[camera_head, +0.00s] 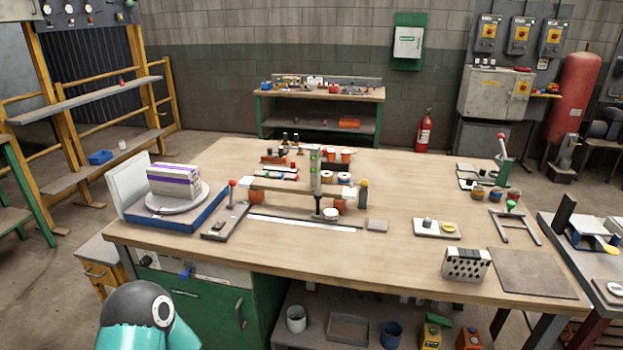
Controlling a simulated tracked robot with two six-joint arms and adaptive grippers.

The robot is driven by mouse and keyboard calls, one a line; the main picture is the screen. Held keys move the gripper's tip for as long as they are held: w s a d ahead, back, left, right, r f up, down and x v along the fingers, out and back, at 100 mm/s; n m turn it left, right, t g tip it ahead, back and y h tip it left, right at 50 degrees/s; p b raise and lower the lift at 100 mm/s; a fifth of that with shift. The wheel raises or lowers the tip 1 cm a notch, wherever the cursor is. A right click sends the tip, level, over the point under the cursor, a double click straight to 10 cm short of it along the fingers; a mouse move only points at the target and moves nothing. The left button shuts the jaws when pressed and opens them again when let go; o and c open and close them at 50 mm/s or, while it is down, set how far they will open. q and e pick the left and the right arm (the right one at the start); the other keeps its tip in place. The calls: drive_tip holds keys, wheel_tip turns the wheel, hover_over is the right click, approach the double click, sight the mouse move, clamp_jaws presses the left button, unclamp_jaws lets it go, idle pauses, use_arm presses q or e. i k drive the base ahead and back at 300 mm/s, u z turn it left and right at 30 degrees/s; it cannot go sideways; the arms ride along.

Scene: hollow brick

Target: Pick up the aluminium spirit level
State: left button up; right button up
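A pale grey upright bar with a green patch (315,172) stands near the middle of the wooden workbench (400,195). It looks like the aluminium spirit level set on end, but it is too small to be certain. Its lower end is near a dark base and a round white piece (331,213). A long pale flat strip (300,223) lies on the bench in front of it. Neither of my grippers is in view. Only a teal and dark part of my arm shows at the bottom left, below the bench's front edge.
A wooden bar on orange supports (290,186) crosses behind the upright piece. A red-knobbed lever (232,193) and a turntable with a striped block (176,183) stand to its left. A hollow brick (466,265) sits front right. The bench's front middle is mostly clear.

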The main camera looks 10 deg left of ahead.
sight(315, 149)
drive_tip(key=k, duration=0.95)
drive_tip(key=u, duration=0.4)
drive_tip(key=i, duration=0.95)
drive_tip(key=u, duration=0.8)
drive_tip(key=i, duration=0.9)
drive_tip(key=z, duration=0.2)
